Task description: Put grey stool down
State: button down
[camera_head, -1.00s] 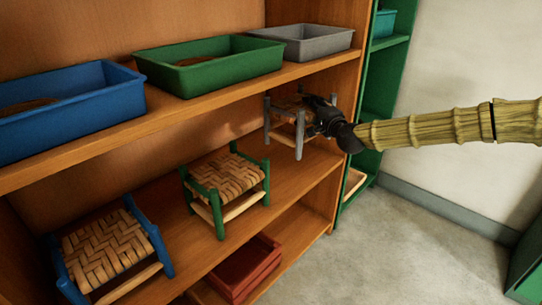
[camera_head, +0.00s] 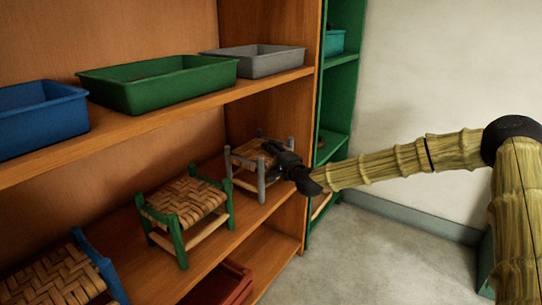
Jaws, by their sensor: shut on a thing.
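The grey stool (camera_head: 243,164) has grey legs, pale rungs and a woven seat. It is upright at the right end of the middle shelf (camera_head: 225,239), below the grey tray. My gripper (camera_head: 275,152) reaches in from the right and is shut on the stool's upper right side. The gripper hides part of the seat and of the near right leg's top. The legs look to be at or very near the shelf board; I cannot tell whether all feet touch it.
A green stool (camera_head: 186,208) stands left of the grey one, with a blue stool (camera_head: 62,275) further left. The upper shelf holds a blue tray (camera_head: 40,118), a green tray (camera_head: 160,84) and a grey tray (camera_head: 256,61). A red tray (camera_head: 232,285) is below. The orange side panel (camera_head: 309,100) stands close right.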

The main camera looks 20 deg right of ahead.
jog(key=shift+r, duration=0.1)
jog(key=c, duration=0.9)
grip_release()
jog(key=shift+c, duration=0.2)
jog(key=p+v, duration=0.3)
jog(key=v, duration=0.9)
jog(key=shift+p, duration=0.4)
